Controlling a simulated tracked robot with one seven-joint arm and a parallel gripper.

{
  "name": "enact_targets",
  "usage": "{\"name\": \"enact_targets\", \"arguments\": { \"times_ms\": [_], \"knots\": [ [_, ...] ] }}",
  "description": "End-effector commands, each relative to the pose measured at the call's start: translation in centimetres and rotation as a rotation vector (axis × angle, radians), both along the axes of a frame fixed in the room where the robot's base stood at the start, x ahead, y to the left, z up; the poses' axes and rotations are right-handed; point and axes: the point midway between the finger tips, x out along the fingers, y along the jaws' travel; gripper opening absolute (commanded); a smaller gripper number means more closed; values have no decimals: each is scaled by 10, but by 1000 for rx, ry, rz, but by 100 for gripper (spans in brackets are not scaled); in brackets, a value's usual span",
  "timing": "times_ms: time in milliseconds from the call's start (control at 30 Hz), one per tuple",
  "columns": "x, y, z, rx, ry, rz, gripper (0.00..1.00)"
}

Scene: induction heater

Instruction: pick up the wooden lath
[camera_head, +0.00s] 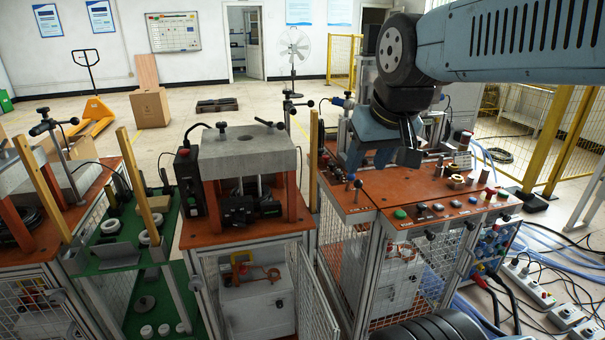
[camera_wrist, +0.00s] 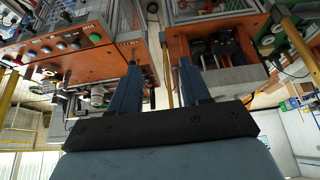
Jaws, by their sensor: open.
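Several upright wooden laths stand at the workbenches. One thin lath (camera_head: 313,160) rises at the right edge of the middle bench. Another lath (camera_head: 137,180) leans slightly over the green shelf unit, and a third lath (camera_head: 42,188) is at the left bench. My gripper (camera_head: 370,163) hangs over the right bench, to the right of the thin lath and apart from it. In the wrist view, which looks upside down, my gripper (camera_wrist: 158,65) is open and empty. A lath (camera_wrist: 166,72) shows between the two fingers in the picture, beyond them; another lath (camera_wrist: 299,45) is at the right.
The right bench (camera_head: 365,203) carries buttons, knobs and fittings close below my gripper. The middle bench (camera_head: 240,233) holds a grey block on orange posts. A yellow fence post (camera_head: 572,140) stands at right. Cables lie on the floor there. Open floor is behind the benches.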

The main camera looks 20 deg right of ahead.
Motion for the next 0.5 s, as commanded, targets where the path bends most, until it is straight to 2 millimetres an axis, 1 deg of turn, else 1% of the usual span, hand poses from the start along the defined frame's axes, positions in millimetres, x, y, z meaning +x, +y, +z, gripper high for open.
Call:
{"name": "enact_targets", "arguments": {
  "times_ms": [33, 167, 300, 367, 500],
  "knots": [
    [14, -6, 8, 4, 8, -4, 47],
    [56, -8, 30, 5, 23, -5, 47],
    [104, -9, 50, 4, 36, -7, 47],
    [125, -9, 56, 5, 44, -8, 47],
    [175, -10, 68, 5, 58, -9, 47]
  ]
}}
